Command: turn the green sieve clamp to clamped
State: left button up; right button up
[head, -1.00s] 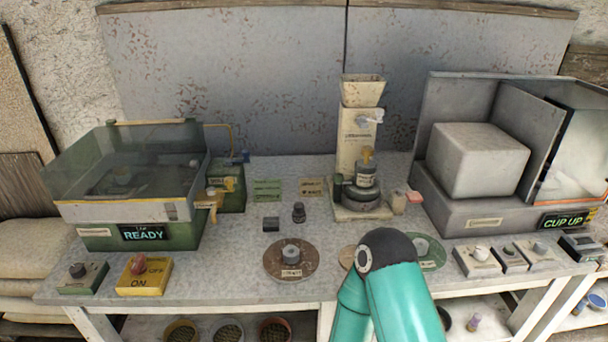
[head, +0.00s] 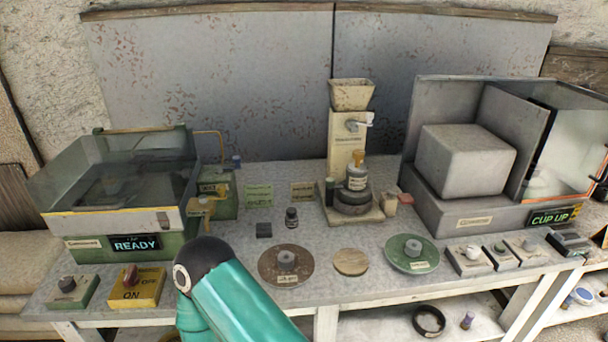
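A green machine (head: 120,247) with a clear cover and a lit READY display stands at the left of the bench. Yellow clamp-like parts (head: 201,207) sit at its right side, by a small green box (head: 222,200). I cannot tell for sure which part is the sieve clamp or how it is set. A green control box (head: 73,291) with a black knob lies in front. A teal arm link of mine rises from the bottom edge, left of centre. Neither gripper is in view.
A yellow ON/OFF switch box (head: 137,288) sits at the front left. A brown disc (head: 270,262), a tan disc (head: 350,263) and a green disc (head: 398,258) lie along the front. A cream device (head: 340,150) and a grey CUP UP machine (head: 470,213) stand behind.

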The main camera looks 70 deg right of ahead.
aim_at(329, 181)
jog(key=z, duration=0.1)
jog(key=k, duration=1.75)
jog(key=z, duration=0.9)
jog(key=i, duration=0.85)
